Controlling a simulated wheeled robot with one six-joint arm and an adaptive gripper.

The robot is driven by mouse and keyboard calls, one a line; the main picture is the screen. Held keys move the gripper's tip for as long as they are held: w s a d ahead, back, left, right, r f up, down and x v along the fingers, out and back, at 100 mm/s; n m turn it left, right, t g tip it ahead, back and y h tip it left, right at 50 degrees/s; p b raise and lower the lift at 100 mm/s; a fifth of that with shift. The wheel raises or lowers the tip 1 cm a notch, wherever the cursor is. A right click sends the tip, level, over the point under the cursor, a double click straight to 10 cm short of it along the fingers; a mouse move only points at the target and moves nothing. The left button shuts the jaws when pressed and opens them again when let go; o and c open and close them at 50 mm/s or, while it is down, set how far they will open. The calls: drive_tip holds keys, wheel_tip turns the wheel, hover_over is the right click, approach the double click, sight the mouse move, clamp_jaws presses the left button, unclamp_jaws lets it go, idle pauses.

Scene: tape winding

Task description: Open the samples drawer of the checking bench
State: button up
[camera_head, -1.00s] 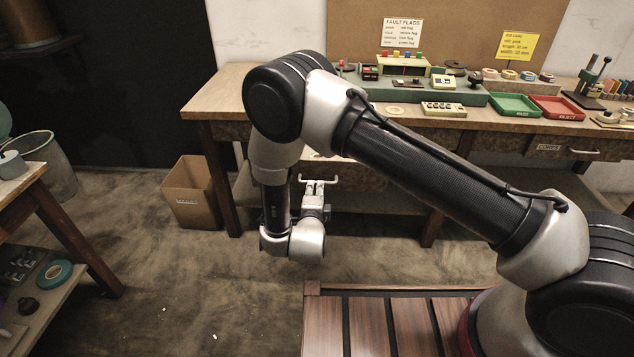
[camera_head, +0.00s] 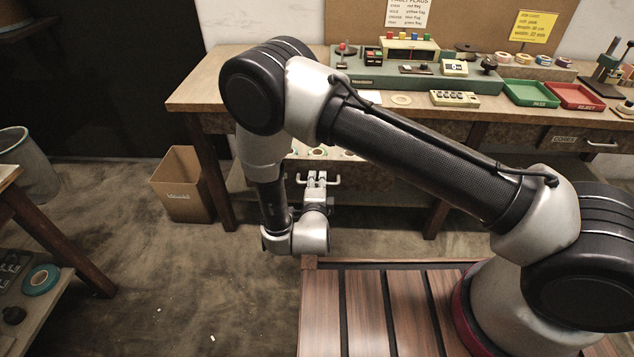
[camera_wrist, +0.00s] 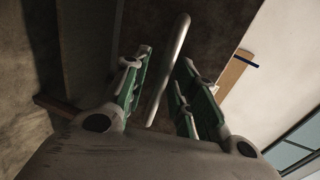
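The samples drawer (camera_head: 362,178) stands pulled out under the left half of the checking bench (camera_head: 190,94). Small tape rolls (camera_head: 318,153) show inside it, partly behind my arm. No label is readable on its front. Its pale bar handle (camera_head: 335,181) faces me. My gripper (camera_head: 316,180) is at this handle. In the wrist view the handle bar (camera_wrist: 174,50) runs between my green-padded fingers (camera_wrist: 166,60), with narrow gaps beside it. The fingers look apart, not clamped on the bar.
A closed drawer labelled CORES (camera_head: 564,140) is at the right of the bench. A cardboard box (camera_head: 182,190) stands on the floor at its left end. A low table (camera_head: 50,225) is at the far left. Floor between them is clear.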

clamp_jaws()
drive_tip(key=shift+f+v, duration=0.15)
drive_tip(key=shift+v, duration=0.6)
drive_tip(key=shift+f+v, duration=0.15)
drive_tip(key=shift+v, duration=0.6)
drive_tip(key=shift+o, duration=1.4)
unclamp_jaws()
